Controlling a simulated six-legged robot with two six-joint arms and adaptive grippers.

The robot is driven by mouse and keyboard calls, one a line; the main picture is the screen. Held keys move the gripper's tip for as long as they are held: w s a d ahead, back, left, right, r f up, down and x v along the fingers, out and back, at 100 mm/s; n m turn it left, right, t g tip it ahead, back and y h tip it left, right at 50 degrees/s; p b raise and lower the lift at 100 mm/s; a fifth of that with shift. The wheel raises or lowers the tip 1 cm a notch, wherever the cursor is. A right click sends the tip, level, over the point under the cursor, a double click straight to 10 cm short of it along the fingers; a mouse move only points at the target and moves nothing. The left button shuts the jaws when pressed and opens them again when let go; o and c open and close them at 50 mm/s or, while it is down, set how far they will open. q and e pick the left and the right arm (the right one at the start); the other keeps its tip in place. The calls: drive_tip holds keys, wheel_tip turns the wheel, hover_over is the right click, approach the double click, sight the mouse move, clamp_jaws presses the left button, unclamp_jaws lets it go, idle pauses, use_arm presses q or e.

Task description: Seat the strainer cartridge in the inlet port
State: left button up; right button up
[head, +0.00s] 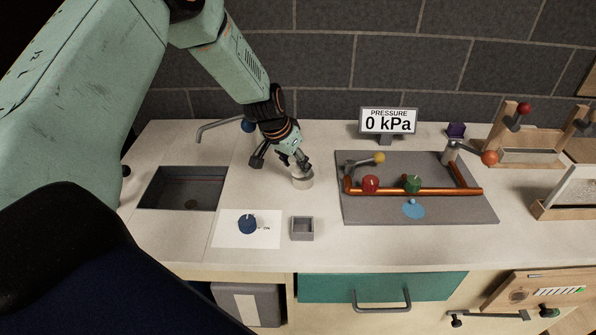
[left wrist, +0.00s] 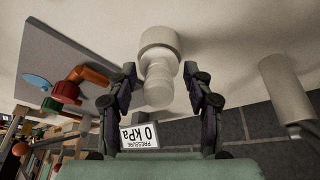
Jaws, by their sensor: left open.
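A pale stepped cylinder (head: 302,182), which looks like the strainer cartridge, stands on the counter behind the small grey box. In the left wrist view the same pale cylinder (left wrist: 159,45) shows between the fingers, with its narrower end towards me. My left gripper (head: 293,163) is open at it, with a finger on either side; the wrist view shows gaps beside it. The left gripper also shows in the wrist view (left wrist: 165,95). I cannot tell which opening is the inlet port; copper pipe (head: 430,192) runs on the grey board (head: 365,214). My right gripper is out of view.
A small grey box (head: 302,237) and a white sheet (head: 272,237) with a blue knobbed part (head: 247,224) lie in front. The sink (head: 180,188) is left. A pressure display (head: 388,121) reads 0 kPa. Red (head: 370,184) and green (head: 413,184) parts sit along the pipe.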

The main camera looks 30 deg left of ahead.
use_arm(q)
drive_tip(key=shift+w+d+f, duration=0.2)
drive_tip(key=shift+f, duration=0.1)
drive_tip(key=shift+a, duration=0.1)
drive_tip(key=shift+a, duration=0.1)
drive_tip(key=c, duration=0.7)
clamp_jaws()
